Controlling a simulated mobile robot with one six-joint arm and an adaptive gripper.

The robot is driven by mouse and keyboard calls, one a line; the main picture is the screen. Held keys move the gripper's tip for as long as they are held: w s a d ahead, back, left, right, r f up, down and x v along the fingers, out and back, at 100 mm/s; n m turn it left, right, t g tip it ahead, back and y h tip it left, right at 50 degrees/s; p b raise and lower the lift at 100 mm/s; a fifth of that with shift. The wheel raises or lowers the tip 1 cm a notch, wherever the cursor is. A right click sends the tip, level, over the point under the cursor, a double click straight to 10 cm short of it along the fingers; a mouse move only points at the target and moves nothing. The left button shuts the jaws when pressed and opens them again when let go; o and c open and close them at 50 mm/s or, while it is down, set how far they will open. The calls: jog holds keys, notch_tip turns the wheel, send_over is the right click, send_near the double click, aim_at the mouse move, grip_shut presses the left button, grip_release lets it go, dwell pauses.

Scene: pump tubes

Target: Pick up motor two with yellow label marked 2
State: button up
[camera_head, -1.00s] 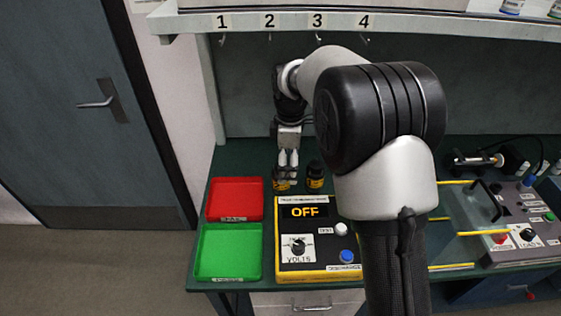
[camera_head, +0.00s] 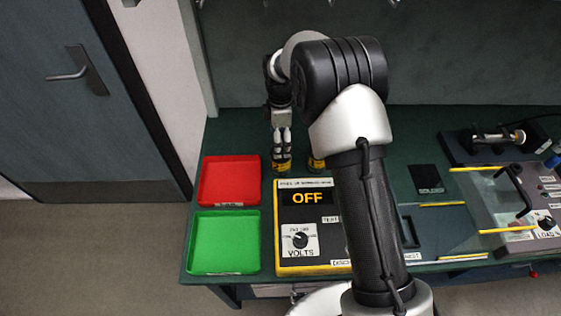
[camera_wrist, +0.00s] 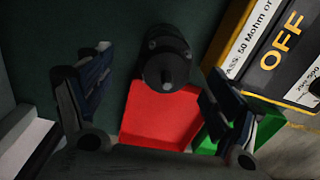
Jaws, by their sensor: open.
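The numbers on both labels are too small to read. My gripper (camera_head: 282,152) points down at the left motor. In the wrist view, a dark round motor (camera_wrist: 166,66) with a small shaft lies between the two separated fingers of my open gripper (camera_wrist: 158,82). Its label does not show there. I cannot tell whether a finger touches it.
The red tray (camera_head: 203,181) and green tray (camera_head: 222,264) lie at the bench's left edge. The test box (camera_head: 300,228) reading OFF is in front of the motors. A clear-lidded rig (camera_head: 480,195) is at the right. The back wall rises behind the bench.

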aim_at(280, 167)
jog(key=shift+f+b, duration=0.35)
jog(key=shift+f, duration=1.2)
jog(key=f, duration=0.1)
jog(key=f+b, duration=0.1)
jog(key=f, duration=0.1)
jog(key=f+b, duration=0.1)
jog(key=f, duration=0.1)
jog(key=shift+s, duration=0.35)
jog(key=shift+r, duration=0.1)
jog(key=shift+c, duration=0.5)
grip_shut()
jog(key=shift+w+r, duration=0.1)
jog(key=shift+r, duration=0.15)
